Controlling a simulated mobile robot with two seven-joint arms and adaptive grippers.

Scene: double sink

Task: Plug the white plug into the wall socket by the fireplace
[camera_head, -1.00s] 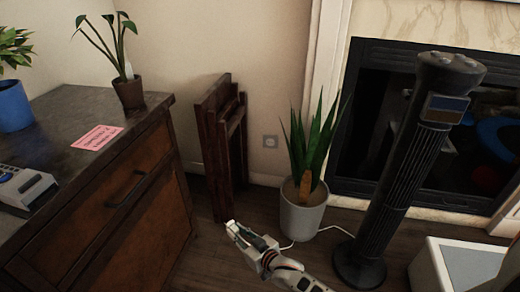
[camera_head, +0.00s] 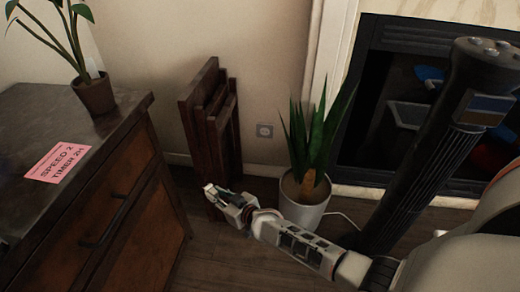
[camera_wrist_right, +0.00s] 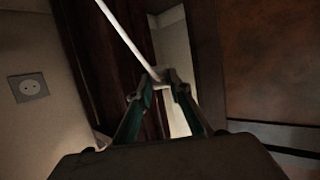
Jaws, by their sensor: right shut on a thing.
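The wall socket (camera_head: 265,130) is a small grey square low on the wall, between folded dark wood furniture and a potted plant. It also shows in the right wrist view (camera_wrist_right: 28,87), at the left. My right gripper (camera_head: 212,192) is in front of the wood furniture, left of and below the socket in the head view. It is shut on the white plug (camera_wrist_right: 158,76), whose white cable (camera_wrist_right: 124,32) runs up and left in the wrist view. The plug's pins cannot be made out. The plug is apart from the socket. My left gripper is not in view.
The folded wood furniture (camera_head: 211,130) leans by the wall. The spiky plant in its white pot (camera_head: 303,208) stands right of the socket. A dark tower fan (camera_head: 430,150) stands before the fireplace (camera_head: 385,85). A wooden cabinet (camera_head: 125,205) is at the left.

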